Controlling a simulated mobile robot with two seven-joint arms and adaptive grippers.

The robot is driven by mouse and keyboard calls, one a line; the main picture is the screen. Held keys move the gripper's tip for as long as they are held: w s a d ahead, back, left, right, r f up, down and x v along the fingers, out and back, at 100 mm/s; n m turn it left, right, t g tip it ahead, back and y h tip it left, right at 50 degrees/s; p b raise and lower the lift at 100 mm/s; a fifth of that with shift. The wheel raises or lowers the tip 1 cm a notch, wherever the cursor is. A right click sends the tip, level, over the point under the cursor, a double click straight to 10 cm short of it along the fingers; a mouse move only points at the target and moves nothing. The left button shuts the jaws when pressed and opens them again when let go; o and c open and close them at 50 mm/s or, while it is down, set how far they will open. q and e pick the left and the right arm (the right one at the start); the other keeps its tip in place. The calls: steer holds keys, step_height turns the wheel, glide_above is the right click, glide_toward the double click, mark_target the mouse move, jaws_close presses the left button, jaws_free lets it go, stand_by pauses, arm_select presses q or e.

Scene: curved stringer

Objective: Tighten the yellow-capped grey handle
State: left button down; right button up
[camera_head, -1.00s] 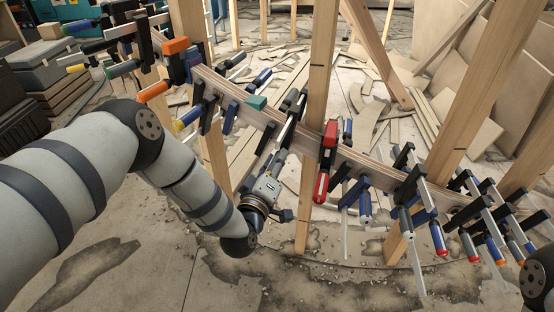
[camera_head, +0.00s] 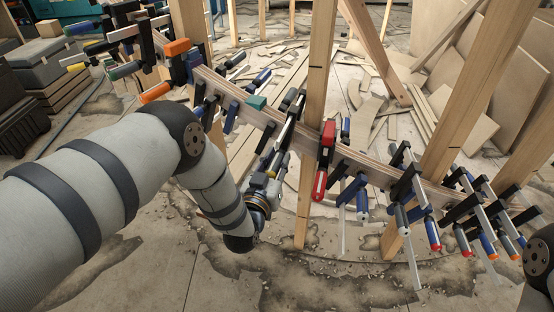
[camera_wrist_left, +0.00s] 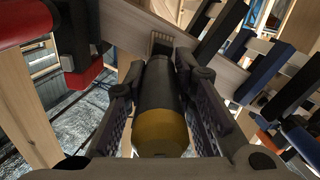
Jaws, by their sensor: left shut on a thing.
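The dark grey handle (camera_wrist_left: 158,88) with its yellow cap (camera_wrist_left: 161,133) fills the middle of the left wrist view, cap end towards the camera. My left gripper (camera_wrist_left: 161,78) has one finger on each side of the handle and is shut on it. In the head view my left gripper (camera_head: 270,181) is at the lower end of a clamp (camera_head: 289,122) on the curved wooden stringer (camera_head: 355,157). The handle is mostly hidden there by the gripper. My right gripper is out of view.
Several blue and orange-handled clamps crowd the stringer on both sides. Wood offcuts (camera_head: 378,110) lie on the floor behind.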

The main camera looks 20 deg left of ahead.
arm_select(q)
steer(key=shift+m, duration=0.7)
steer(key=c, duration=1.3)
jaws_free()
steer(key=shift+c, duration=0.2)
steer(key=s, duration=1.2)
steer(key=shift+a, duration=0.1)
